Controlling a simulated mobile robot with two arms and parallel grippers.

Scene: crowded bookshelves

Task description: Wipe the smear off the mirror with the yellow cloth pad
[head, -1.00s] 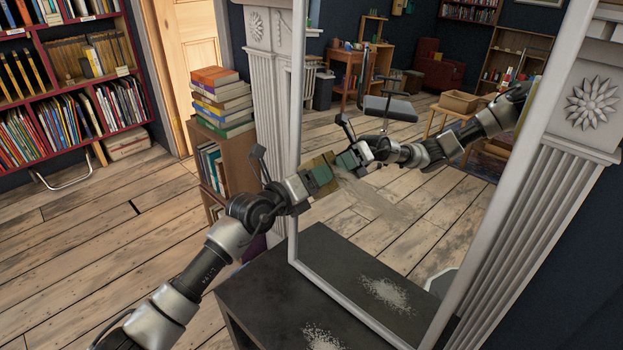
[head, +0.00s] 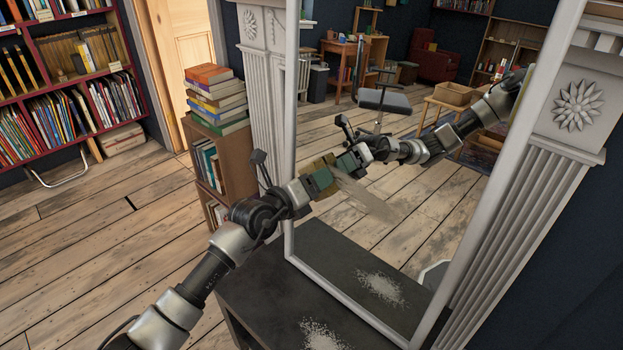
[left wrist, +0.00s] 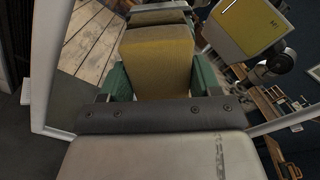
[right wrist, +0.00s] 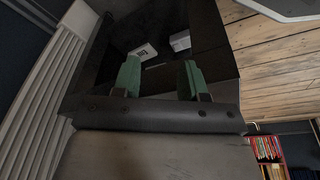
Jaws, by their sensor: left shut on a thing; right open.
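The mirror (head: 440,205) stands upright in a pale frame and reflects the room and my left arm. A dull brownish smear (head: 365,197) streaks its glass, right of and below the pad. My left gripper (head: 318,182) is shut on the yellow cloth pad (head: 323,164), at the left part of the glass. In the left wrist view the pad (left wrist: 157,65) sits between the green fingers, with its reflection right beyond it. I cannot tell whether it touches the glass. My right gripper (right wrist: 160,80) is open and empty before a dark recess, outside the head view.
A dark ledge (head: 265,290) with pale powder (head: 322,335) lies below the mirror. A low bookcase (head: 222,165) with stacked books (head: 215,100) stands to the left. White fluted columns flank the mirror. The wooden floor at the left is clear.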

